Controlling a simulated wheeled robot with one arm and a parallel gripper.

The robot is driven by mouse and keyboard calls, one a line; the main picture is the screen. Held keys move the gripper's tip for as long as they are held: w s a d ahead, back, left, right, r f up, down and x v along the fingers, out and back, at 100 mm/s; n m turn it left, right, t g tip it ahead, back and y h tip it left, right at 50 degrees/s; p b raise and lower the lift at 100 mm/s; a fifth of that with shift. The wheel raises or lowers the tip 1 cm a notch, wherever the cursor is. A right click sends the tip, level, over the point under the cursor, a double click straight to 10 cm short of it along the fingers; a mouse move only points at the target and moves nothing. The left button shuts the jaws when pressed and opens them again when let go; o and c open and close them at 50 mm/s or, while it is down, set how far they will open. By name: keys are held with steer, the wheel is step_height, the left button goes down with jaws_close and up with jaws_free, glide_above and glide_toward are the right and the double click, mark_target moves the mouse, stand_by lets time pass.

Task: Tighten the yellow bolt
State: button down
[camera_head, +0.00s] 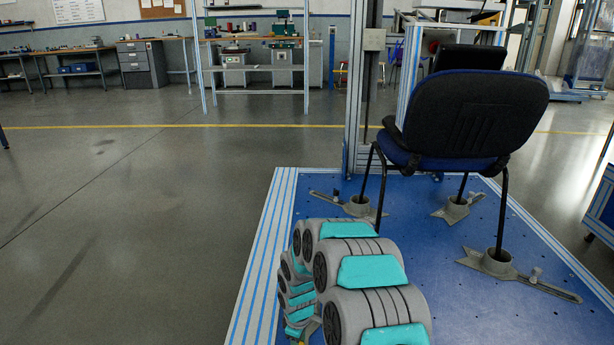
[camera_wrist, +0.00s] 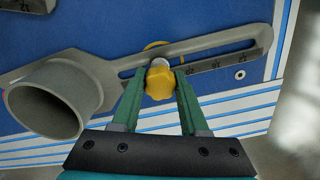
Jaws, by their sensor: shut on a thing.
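The yellow bolt (camera_wrist: 160,84) shows in the wrist view, set at the slot of a grey slotted bracket (camera_wrist: 215,45). My gripper (camera_wrist: 160,88) has its two green fingers on either side of the bolt head, shut on it. A grey cup (camera_wrist: 58,98) at the bracket's left end is seen open and empty in this view. In the head view my arm is in front, and the bolt and my gripper are hidden behind it.
A dark office chair (camera_head: 475,115) stands on the blue platform (camera_head: 450,310), its legs in grey cup holders (camera_head: 498,260) with slotted brackets. A metal post (camera_head: 357,90) rises behind it. Open floor (camera_head: 120,220) lies to the left.

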steer(key=m, duration=0.4)
steer(key=shift+c, duration=2.2)
jaws_free()
steer(key=n, duration=0.3)
steer(key=shift+n+p, duration=0.3)
steer(key=shift+n, duration=0.1)
steer(key=shift+n, duration=0.3)
steer(key=n, duration=0.3)
steer(key=shift+n, duration=0.3)
